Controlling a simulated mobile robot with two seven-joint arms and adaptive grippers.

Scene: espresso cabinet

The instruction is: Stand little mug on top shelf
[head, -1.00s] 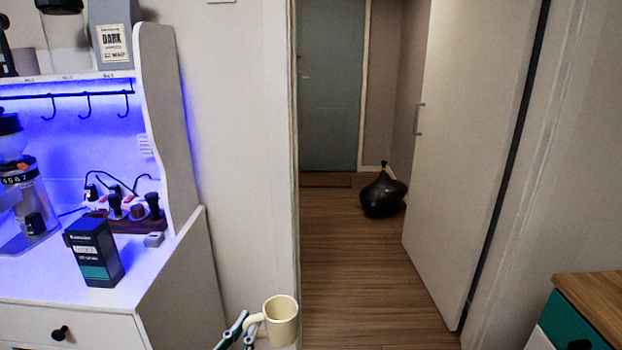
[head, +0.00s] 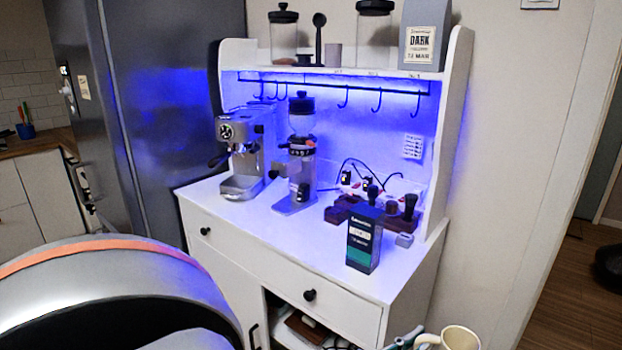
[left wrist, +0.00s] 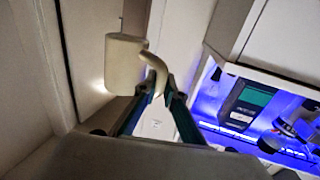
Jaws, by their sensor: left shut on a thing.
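The little mug (head: 461,338) is cream-coloured and upright at the bottom edge of the head view, where its lower part is cut off. My left gripper (head: 408,340) is shut on its handle, to the left of the mug body. In the left wrist view the mug (left wrist: 124,62) hangs out beyond the fingers (left wrist: 158,97), held by its curved handle. The top shelf (head: 320,70) of the white cabinet is well above the mug and to its left. My right gripper is not in view.
The shelf holds two glass jars (head: 284,38) (head: 373,35), a small cup (head: 333,54) and a grey box (head: 424,36) at its right end. Gaps lie between them. Hooks hang below. An espresso machine (head: 240,150), grinder (head: 300,160) and dark box (head: 364,240) stand on the counter.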

